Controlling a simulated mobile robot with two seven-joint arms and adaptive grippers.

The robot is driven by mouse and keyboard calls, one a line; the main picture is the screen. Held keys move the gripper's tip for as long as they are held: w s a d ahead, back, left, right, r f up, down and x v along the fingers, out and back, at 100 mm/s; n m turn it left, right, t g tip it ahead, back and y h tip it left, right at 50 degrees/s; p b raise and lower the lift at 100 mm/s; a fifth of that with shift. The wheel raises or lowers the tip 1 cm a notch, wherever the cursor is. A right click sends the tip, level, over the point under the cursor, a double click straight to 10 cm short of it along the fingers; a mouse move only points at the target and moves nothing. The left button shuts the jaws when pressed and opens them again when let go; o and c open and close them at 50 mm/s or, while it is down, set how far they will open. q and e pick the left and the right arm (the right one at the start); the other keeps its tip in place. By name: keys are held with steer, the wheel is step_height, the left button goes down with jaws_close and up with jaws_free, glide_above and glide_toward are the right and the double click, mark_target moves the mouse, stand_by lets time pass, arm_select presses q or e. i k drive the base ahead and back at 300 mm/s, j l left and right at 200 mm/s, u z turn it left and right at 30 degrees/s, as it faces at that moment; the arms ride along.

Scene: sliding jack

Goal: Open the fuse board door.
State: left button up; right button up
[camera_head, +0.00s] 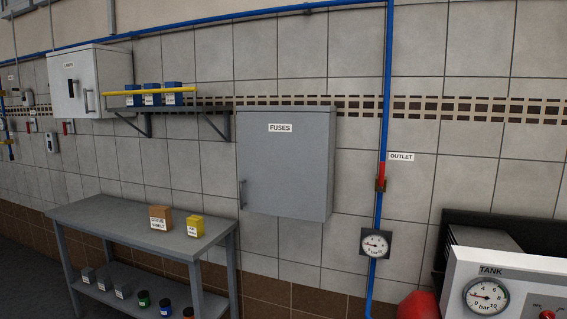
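The fuse board (290,165) is a grey wall box in the middle of the head view, with a label reading FUSES on its front. Its door looks shut and flush with the box. A dark vertical bar handle (243,194) sits at the door's lower left edge. Neither of my grippers shows in the head view, so nothing is seen touching the handle or door.
A grey table (120,222) with two small boxes stands below left of the board. A shelf (170,107) with blue boxes and a yellow bar is left of it. A blue pipe (387,90) with a red outlet valve and gauge (375,244) runs on the right, beside a tank panel (505,285).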

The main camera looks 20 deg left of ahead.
mark_target(284, 157)
steer(key=i+j, duration=0.2)
steer(key=j, duration=0.2)
steer(key=i+j, duration=0.2)
steer(key=j, duration=0.2)
steer(key=i+j, duration=0.2)
steer(key=j, duration=0.25)
steer(key=i+j, duration=0.2)
steer(key=j, duration=0.2)
steer(key=i+j, duration=0.2)
steer(key=j, duration=0.2)
steer(key=i+j, duration=0.2)
steer(key=j, duration=0.2)
